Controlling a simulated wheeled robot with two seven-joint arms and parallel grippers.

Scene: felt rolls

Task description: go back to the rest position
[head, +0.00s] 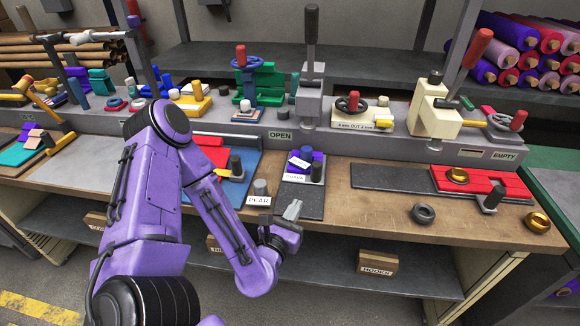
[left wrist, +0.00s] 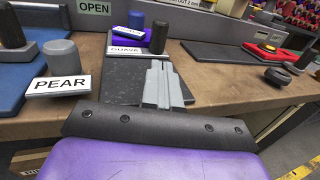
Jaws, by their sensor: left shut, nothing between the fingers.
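My left gripper (head: 292,210) is shut and empty. In the head view it is in front of the workbench (head: 370,205), near its front edge, at the end of my purple arm. In the left wrist view its closed grey fingers (left wrist: 162,85) show over the dark mat with the GUAVA label. My right gripper is not in view.
A grey peg with a PEAR label (head: 258,200) stands left of my gripper. A dark mat (head: 303,201) holds purple pieces and a black peg behind it. Bare wood lies between.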

